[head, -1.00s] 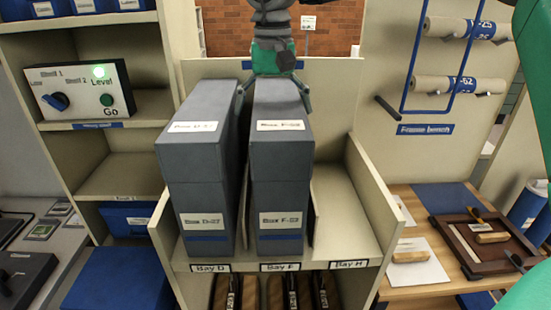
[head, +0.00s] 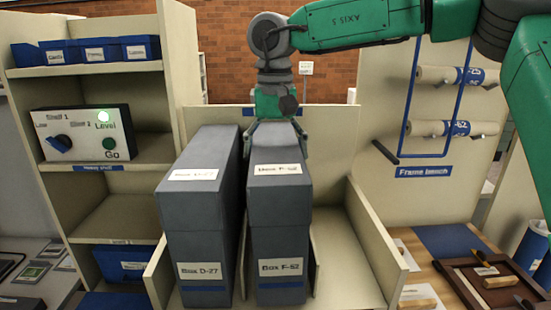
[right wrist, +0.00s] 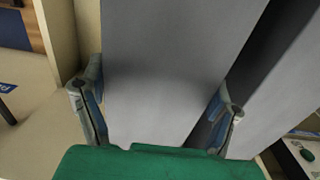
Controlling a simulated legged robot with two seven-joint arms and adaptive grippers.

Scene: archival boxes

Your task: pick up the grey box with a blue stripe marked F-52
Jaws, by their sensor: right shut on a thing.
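The grey box F-52 (head: 276,222) stands upright in the middle of the bay rack, with white labels on its top and front and a blue stripe low on its front. My right gripper (head: 276,138) comes down from above and is shut on the rear top part of this box, one finger on each side. In the right wrist view, the fingers (right wrist: 158,112) flank the box's grey face (right wrist: 165,60). I cannot tell whether the box is clear of the rack floor. My left gripper is not in view.
A similar grey box D-27 (head: 203,228) stands close on the left. The bay to the right (head: 345,262) is empty, behind a low side wall. A shelf with a control box (head: 85,134) is at left. The frame bench's rolls (head: 450,129) and tray are at right.

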